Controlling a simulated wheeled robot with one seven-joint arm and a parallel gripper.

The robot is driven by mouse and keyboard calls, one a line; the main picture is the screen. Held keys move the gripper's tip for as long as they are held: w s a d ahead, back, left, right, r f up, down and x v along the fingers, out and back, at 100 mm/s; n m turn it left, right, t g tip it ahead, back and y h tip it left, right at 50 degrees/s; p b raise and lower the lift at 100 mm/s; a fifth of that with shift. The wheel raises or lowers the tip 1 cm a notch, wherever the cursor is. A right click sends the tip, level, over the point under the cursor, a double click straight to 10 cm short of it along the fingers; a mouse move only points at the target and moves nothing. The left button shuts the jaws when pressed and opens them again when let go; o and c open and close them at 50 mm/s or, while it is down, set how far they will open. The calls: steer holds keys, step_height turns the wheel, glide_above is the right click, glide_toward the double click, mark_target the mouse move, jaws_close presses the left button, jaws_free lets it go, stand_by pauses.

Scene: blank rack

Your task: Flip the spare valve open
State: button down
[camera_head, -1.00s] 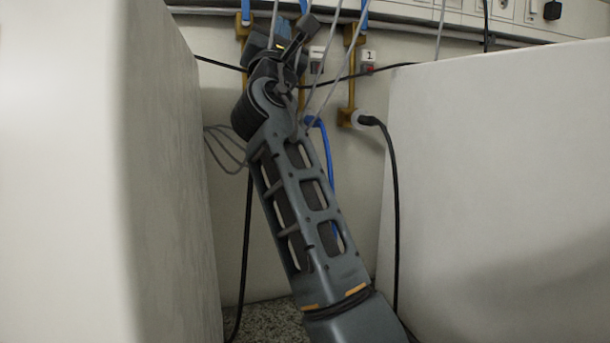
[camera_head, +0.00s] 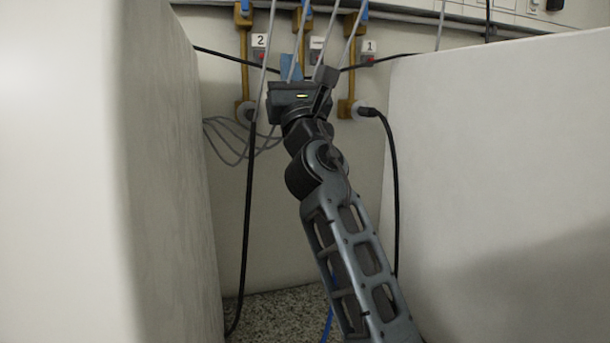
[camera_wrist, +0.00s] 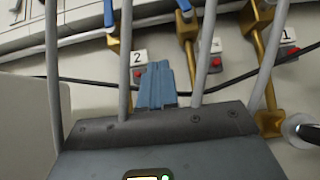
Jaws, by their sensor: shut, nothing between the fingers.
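Three brass pipes with blue levers stand on the back wall; the outer ones have tags 2 and 1. The middle pipe (camera_head: 299,45) has a blue lever (camera_head: 306,8), cut by the top edge, and a tag (camera_head: 317,43) too small to read. The lower part of this pipe is hidden behind my arm. In the wrist view the middle pipe (camera_wrist: 189,45) rises beyond my fingers, with part of its blue lever (camera_wrist: 184,5) at the top edge. My gripper (camera_wrist: 157,68) is shut and empty, apart from the levers, below and left of the middle one in that view.
Large white blocks stand close on the left (camera_head: 165,180) and right (camera_head: 490,180), leaving a narrow gap. A black cable (camera_head: 220,57) runs along the wall, and another (camera_head: 395,180) hangs at the right.

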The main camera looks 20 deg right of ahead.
steer(key=s+f+m+g, duration=0.1)
steer(key=s+f, duration=0.3)
steer(key=f, duration=0.4)
steer(key=s+f+m, duration=0.3)
steer(key=f, duration=0.4)
steer(key=shift+s+d+f+g+y, duration=0.2)
steer(key=shift+s+f+g+y, duration=0.15)
steer(key=shift+g+y, duration=0.05)
